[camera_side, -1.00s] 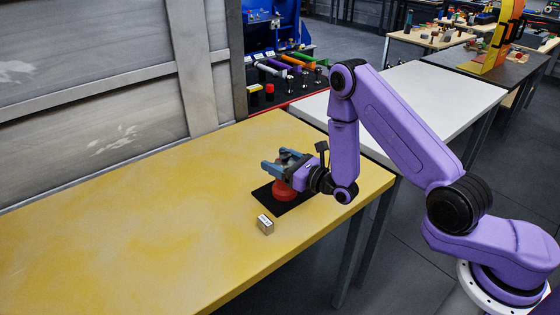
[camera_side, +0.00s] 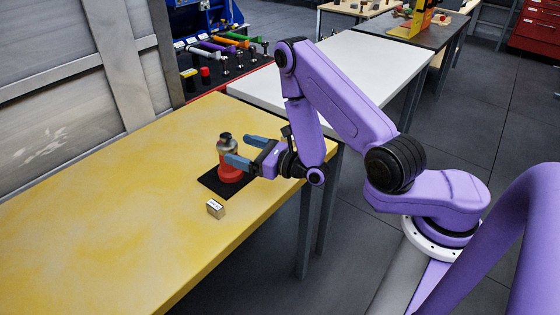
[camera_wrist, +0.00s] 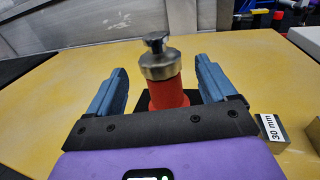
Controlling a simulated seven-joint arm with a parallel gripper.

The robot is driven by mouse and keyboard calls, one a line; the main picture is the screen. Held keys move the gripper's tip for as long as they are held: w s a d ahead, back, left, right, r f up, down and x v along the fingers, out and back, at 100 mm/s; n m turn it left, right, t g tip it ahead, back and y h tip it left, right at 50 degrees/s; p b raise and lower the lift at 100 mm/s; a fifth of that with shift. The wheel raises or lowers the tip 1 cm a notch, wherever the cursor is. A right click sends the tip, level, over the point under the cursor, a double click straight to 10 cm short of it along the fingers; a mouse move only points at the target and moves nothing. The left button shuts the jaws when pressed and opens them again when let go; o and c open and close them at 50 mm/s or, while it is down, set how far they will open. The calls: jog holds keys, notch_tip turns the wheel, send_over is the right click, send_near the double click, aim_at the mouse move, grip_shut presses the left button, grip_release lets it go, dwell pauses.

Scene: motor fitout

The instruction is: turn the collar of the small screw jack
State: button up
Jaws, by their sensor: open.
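The small screw jack stands upright on a black mat (camera_side: 213,184) on the yellow table. It has a red body (camera_side: 230,174), a metallic collar (camera_side: 227,146) and a dark screw head (camera_side: 225,136). My gripper (camera_side: 248,151) is open to the right of the jack, its blue fingers pointing towards it at about the collar's lower edge or the upper body. In the wrist view the collar (camera_wrist: 160,66) and red body (camera_wrist: 168,94) show between the two spread fingers, with a gap on each side. I cannot tell how far the fingertips reach past the jack.
A small metal block (camera_side: 215,209) labelled 30 mm sits on the yellow table (camera_side: 90,230) in front of the mat. A dark bench with coloured-handled tools (camera_side: 225,75) stands behind, and a white table (camera_side: 345,70) stands behind right. The yellow table's left part is clear.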

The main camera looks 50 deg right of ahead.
jog(key=v, duration=1)
jog(key=shift+s, duration=0.15)
dwell(0.5)
dwell(0.4)
jog(key=n+g+y, duration=0.6)
jog(key=n+y, duration=0.1)
jog(key=y, duration=0.3)
send_near(220, 144)
jog(key=x, duration=1)
jog(key=shift+f, duration=0.35)
jog(key=shift+h, duration=0.3)
jog(key=c, duration=1)
